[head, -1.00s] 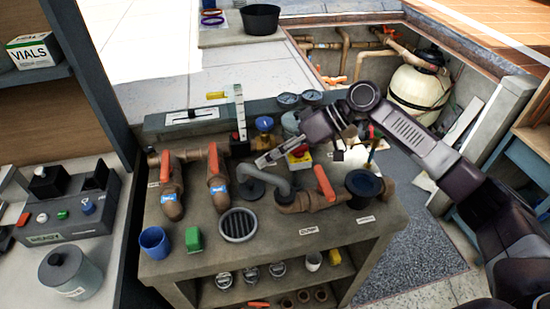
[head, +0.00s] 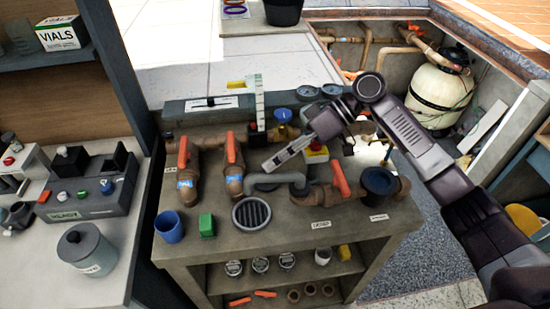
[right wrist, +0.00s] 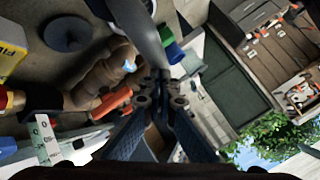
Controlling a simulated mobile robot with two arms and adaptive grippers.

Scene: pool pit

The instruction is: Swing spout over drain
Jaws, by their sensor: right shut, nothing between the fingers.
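The grey curved spout (head: 275,179) sits on the bench top, joined to brown piping at its right. Its free end is just behind the round grated drain (head: 251,213), short of the grate in the head view. My right gripper (head: 270,166) is shut and empty, its tip close behind the spout. In the right wrist view, the spout (right wrist: 146,28) runs down to the shut fingertips (right wrist: 162,92); whether they touch it is unclear. My left gripper is out of view.
Orange-handled valves (head: 233,150) stand left of the spout; another orange handle (head: 340,180) is right of it. A blue cup (head: 169,226) and green block (head: 206,225) stand left of the drain. A dark flanged fitting (head: 380,181) is at the right.

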